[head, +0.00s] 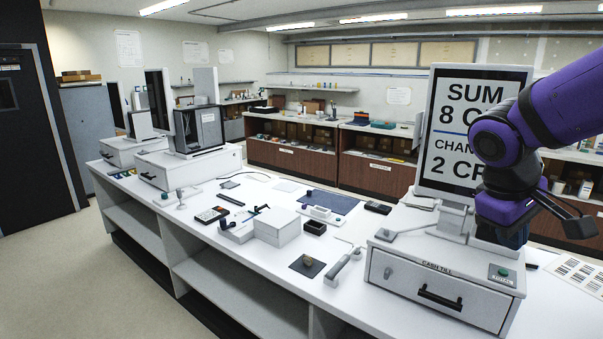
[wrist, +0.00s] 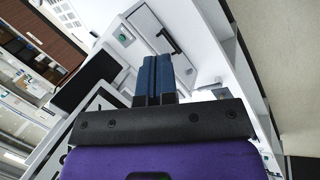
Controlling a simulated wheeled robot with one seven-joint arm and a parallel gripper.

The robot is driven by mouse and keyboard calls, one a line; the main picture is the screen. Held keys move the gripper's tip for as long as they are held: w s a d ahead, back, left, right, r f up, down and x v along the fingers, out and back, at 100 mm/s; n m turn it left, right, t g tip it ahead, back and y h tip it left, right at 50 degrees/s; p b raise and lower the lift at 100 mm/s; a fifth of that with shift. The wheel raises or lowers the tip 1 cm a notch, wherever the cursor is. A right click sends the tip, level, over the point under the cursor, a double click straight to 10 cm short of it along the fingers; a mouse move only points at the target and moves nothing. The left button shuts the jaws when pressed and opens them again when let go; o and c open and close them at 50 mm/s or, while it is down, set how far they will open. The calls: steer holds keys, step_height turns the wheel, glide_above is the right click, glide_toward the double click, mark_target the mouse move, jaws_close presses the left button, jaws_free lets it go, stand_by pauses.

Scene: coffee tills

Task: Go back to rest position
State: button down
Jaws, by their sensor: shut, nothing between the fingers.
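My purple arm comes in from the right in the head view and bends down in front of the right till's screen. My gripper (wrist: 157,62) shows in the wrist view with its two blue fingers together and nothing between them. In the head view the gripper (head: 512,238) is mostly hidden by the wrist, above the top of the cash till (head: 440,283). The till's drawer with its black handle (head: 440,297) looks closed. The screen (head: 470,130) reads SUM 8 and CHANGE 2, partly covered by my arm.
The white counter (head: 270,270) carries a white box (head: 276,227), a small black tray (head: 315,227), a card terminal (head: 211,215) and a dark mat (head: 328,202). Two more tills stand at the left. A barcode sheet (head: 577,270) lies right of the cash till. Open floor lies at the left.

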steer(key=s+a+r+m+t+y, duration=0.2)
steer(key=s+r+m+t+y, duration=0.2)
steer(key=s, duration=0.7)
steer(key=shift+a+r, duration=0.4)
steer(key=shift+r, duration=0.55)
